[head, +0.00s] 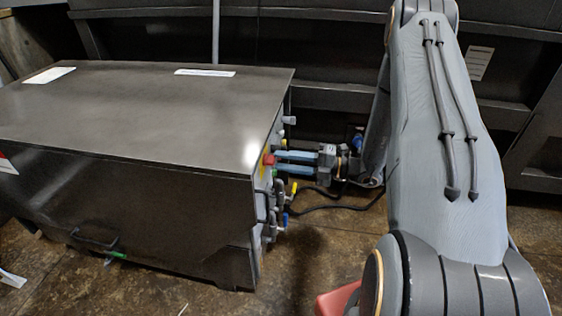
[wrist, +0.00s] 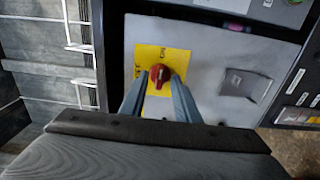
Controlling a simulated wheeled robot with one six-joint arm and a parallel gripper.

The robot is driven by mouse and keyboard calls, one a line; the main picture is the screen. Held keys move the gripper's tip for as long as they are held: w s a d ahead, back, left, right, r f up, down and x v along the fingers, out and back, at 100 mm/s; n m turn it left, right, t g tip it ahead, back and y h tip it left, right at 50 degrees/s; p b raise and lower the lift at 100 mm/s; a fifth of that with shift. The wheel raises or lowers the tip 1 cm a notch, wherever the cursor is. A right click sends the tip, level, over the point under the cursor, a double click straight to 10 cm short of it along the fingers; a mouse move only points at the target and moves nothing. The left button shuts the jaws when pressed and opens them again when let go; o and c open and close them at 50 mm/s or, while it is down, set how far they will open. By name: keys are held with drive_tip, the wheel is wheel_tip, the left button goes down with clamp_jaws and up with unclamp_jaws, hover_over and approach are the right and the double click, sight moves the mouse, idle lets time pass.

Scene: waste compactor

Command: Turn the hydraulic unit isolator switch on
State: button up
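The isolator switch is a red rotary knob (wrist: 159,75) on a yellow plate (wrist: 176,61), on a grey panel in the wrist view. Its grip looks roughly upright in that view. Small dark lettering sits above and left of it, too small to read surely. My gripper (wrist: 158,84) is open, with one finger on each side of the knob and the tips close to the panel. Slim gaps seem to show beside the knob; contact cannot be told. In the head view my gripper (head: 277,162) reaches leftward to the side panel of the dark hydraulic unit (head: 150,110).
Below the panel side, pipes and a yellow-handled valve (head: 294,188) stick out near my gripper. A grey raised plate (wrist: 246,86) lies right of the switch. Black cables (head: 325,208) run behind. Dark compactor framework stands at the back.

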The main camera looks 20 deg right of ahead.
drive_tip(key=v, duration=0.6)
drive_tip(key=shift+d+b, duration=0.15)
drive_tip(key=shift+b, duration=0.3)
